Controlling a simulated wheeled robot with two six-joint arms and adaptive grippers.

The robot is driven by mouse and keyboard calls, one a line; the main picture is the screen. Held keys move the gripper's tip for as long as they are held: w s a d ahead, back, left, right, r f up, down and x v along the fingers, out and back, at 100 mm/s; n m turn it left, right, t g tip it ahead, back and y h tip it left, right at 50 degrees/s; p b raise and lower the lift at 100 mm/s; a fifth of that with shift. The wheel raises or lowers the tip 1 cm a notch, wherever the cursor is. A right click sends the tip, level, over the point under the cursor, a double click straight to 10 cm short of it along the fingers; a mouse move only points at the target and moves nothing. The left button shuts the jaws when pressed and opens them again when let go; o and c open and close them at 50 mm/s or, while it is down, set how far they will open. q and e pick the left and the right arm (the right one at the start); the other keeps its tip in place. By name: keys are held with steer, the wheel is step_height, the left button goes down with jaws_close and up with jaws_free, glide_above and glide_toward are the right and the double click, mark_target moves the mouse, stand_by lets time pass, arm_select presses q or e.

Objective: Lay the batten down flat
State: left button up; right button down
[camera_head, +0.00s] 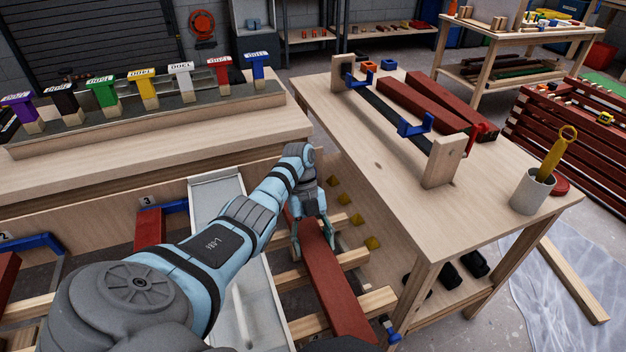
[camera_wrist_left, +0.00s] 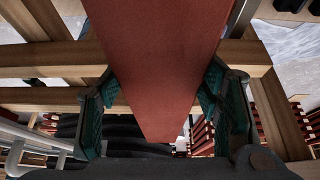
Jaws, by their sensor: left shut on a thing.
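A red painted batten (camera_head: 335,290) is in the head view, low in the middle, with its length running toward the bottom of the picture. My left gripper (camera_head: 313,238) comes down over it and is shut on it, one finger on each side. In the left wrist view the batten (camera_wrist_left: 163,65) passes between the two green-padded fingers of the gripper (camera_wrist_left: 162,108). The batten is above pale wooden crossbars (camera_head: 348,304); I cannot tell whether it touches them. My right gripper is not in view.
A workbench (camera_head: 385,185) on the right holds red battens (camera_head: 424,100), a fixture with blue clamps (camera_head: 417,128) and a cup (camera_head: 532,190) with a yellow tool. Another red batten (camera_head: 150,228) is left of my arm. Small yellow pyramids (camera_head: 373,243) line the rack's right side.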

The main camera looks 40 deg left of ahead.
arm_select(q)
steer(key=o, duration=1.4)
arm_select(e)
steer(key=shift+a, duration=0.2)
arm_select(q)
steer(key=shift+a+r, duration=0.1)
steer(key=shift+r, duration=0.25)
steer(key=v, duration=1.1)
steer(key=shift+w+r, duration=0.1)
steer(key=shift+r, duration=0.05)
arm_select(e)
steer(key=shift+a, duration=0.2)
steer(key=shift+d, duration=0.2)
